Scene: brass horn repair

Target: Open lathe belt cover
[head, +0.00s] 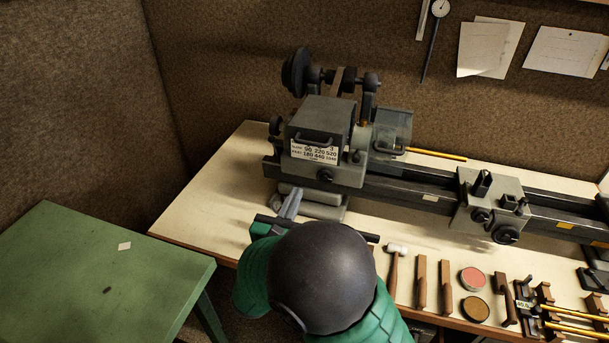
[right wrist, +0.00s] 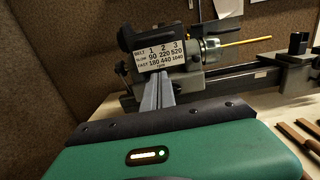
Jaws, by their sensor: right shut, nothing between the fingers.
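The lathe's grey belt cover (head: 330,112) sits over the headstock, with a dark handle on its front edge and a white speed label (head: 317,152) below. It looks closed. In the right wrist view the label (right wrist: 162,60) faces the camera, and the cover (right wrist: 143,30) is dark above it. My right gripper (head: 294,194) is shut and empty, in front of and below the cover at its left side. In the right wrist view its fingers (right wrist: 157,88) point up toward the label's lower edge; whether they touch the headstock cannot be told. My left gripper is not in view.
The lathe bed (head: 410,190) runs right to the carriage (head: 490,205). A mallet (head: 395,260), wooden-handled tools and round tins (head: 473,279) lie along the bench front. A pulley (head: 297,72) stands behind the cover. A green table (head: 100,275) is at the left.

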